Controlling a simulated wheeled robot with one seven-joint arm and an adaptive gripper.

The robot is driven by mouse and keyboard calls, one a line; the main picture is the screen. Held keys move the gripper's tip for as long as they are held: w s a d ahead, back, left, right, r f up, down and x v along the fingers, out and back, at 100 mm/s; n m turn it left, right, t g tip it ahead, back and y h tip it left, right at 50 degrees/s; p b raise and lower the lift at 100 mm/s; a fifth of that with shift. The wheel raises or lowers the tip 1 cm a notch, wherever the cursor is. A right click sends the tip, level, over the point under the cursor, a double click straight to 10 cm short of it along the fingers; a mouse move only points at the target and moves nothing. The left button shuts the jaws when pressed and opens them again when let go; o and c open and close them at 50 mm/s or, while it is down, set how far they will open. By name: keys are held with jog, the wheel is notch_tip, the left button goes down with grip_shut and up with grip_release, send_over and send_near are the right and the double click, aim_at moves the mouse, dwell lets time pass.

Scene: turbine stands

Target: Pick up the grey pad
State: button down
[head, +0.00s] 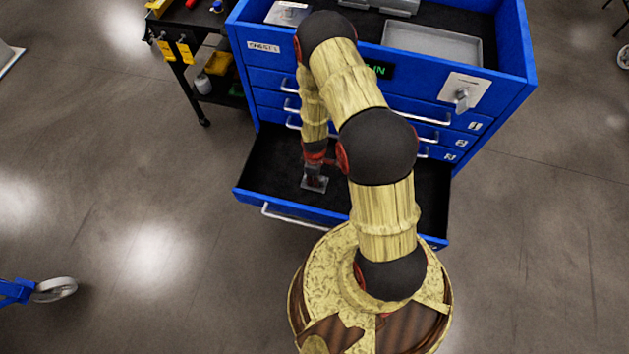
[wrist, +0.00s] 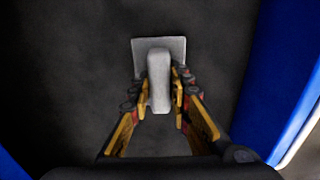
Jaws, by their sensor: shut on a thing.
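The grey pad (wrist: 143,45) is a small, light grey square plate with a raised bar-shaped grip (wrist: 158,80) on it. In the head view the pad (head: 314,184) is inside the open bottom drawer of the blue cabinet. My gripper (wrist: 160,98) has its fingers on both sides of the raised grip and is shut on it. In the head view my gripper (head: 314,168) points down into the drawer, right above the pad. I cannot tell whether the pad touches the drawer floor.
The open drawer (head: 265,185) has a dark floor and blue walls; a wall (wrist: 290,75) runs close on the right in the wrist view. Closed drawers with handles (head: 428,135) are above it. A grey tray (head: 430,42) lies on the cabinet top. A black cart (head: 180,75) stands left.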

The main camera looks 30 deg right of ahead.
jog(key=shift+r, duration=0.15)
dwell(0.3)
jog(key=shift+r, duration=0.2)
notch_tip(320, 180, up, 2)
jog(key=shift+r+p, duration=0.15)
jog(key=shift+p, duration=0.7)
jog(key=s+d+r+p, duration=0.3)
jog(key=s+d+r, duration=0.1)
jog(key=s+r, duration=0.6)
jog(key=shift+s+d+p, duration=0.15)
jog(key=shift+s+p, duration=0.25)
jog(key=shift+s, duration=1.25)
jog(key=c, duration=2.3)
grip_release()
grip_shut()
